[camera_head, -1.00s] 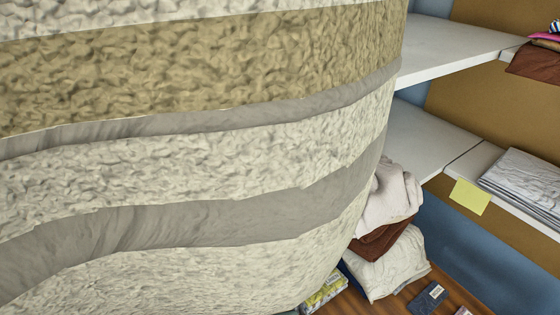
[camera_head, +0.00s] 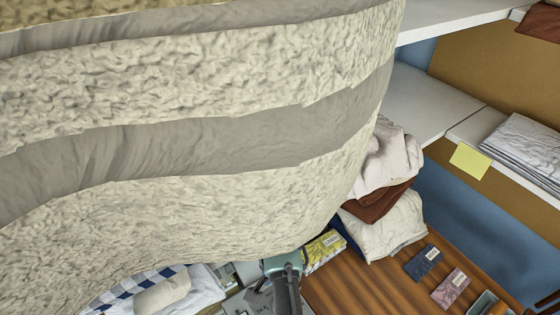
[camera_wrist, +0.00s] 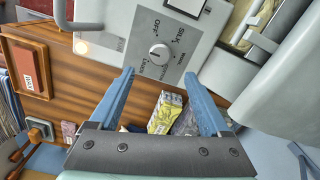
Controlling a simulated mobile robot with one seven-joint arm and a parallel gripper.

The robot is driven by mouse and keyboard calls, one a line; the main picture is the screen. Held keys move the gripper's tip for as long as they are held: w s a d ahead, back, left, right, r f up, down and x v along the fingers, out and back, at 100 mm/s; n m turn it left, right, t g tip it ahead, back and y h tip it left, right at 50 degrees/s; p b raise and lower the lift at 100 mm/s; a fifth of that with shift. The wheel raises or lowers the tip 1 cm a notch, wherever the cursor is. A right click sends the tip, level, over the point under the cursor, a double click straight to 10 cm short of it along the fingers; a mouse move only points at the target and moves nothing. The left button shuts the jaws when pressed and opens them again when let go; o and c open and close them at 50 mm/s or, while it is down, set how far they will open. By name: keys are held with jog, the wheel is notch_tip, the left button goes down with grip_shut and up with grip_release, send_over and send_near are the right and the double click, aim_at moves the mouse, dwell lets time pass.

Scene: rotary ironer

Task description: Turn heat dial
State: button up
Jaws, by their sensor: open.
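The heat dial (camera_wrist: 159,54) is a small round light-grey knob on a grey panel with printed words around it, among them OFF and SILK, in the wrist view. My gripper (camera_wrist: 158,73) is open, its two blue fingers pointing toward the panel. In the picture the fingertips lie to either side of the dial and just below it. I see no contact, and the depth gap is hard to judge. In the head view the dial cannot be made out; a teal and dark part of my arm shows at the bottom.
A large cream and grey banded textile surface (camera_head: 180,150) blocks much of the head view. Folded laundry (camera_head: 385,190) is piled beside a wooden surface (camera_head: 385,285) with small packets. In the wrist view a grey bar (camera_wrist: 78,24) and a pale roller (camera_wrist: 270,70) flank the panel.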

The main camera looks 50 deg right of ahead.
jog(key=shift+r, duration=2.05)
